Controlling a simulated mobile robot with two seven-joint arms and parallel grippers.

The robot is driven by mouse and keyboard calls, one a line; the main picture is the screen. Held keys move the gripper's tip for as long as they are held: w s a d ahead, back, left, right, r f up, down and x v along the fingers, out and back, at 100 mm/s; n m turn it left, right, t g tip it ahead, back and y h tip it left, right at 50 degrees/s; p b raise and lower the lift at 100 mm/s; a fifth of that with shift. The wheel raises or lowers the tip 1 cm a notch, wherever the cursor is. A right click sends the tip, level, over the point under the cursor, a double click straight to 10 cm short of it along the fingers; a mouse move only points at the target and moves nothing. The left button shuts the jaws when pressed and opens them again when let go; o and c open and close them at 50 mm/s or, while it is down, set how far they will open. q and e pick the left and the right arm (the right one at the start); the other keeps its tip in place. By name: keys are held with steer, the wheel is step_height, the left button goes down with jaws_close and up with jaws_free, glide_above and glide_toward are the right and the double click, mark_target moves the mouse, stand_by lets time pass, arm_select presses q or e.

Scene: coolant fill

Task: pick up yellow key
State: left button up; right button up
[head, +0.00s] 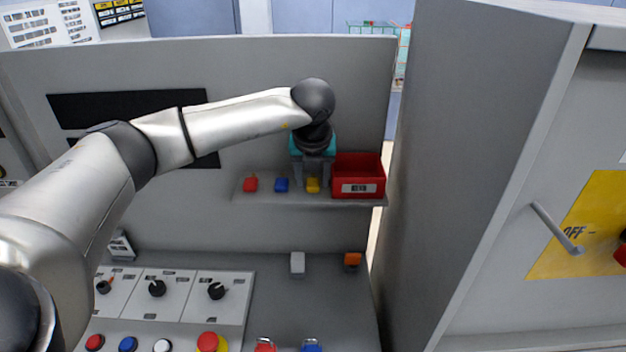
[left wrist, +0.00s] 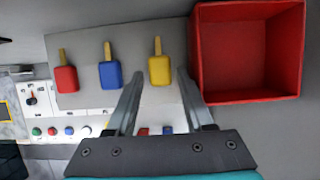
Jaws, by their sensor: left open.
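The yellow key (head: 313,187) is on the small grey shelf (head: 300,198), left of the red bin. My left gripper (head: 313,176) is above the yellow key and its fingers partly cover it in the head view. In the left wrist view the yellow key (left wrist: 160,70) lies between the lines of the two open fingers (left wrist: 160,86), just past their tips. The fingers look apart from the key and hold nothing. My right gripper is not in view.
The red bin (head: 357,187) stands close beside the yellow key. A blue key (head: 282,185) and a red key (head: 251,184) are to the left on the same shelf. A grey panel (head: 270,90) rises behind. Knobs and buttons are on the console below.

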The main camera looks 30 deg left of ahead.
arm_select(q)
steer(key=shift+w+f, duration=0.1)
steer(key=shift+f, duration=0.2)
steer(key=shift+c, duration=0.3)
jaws_close()
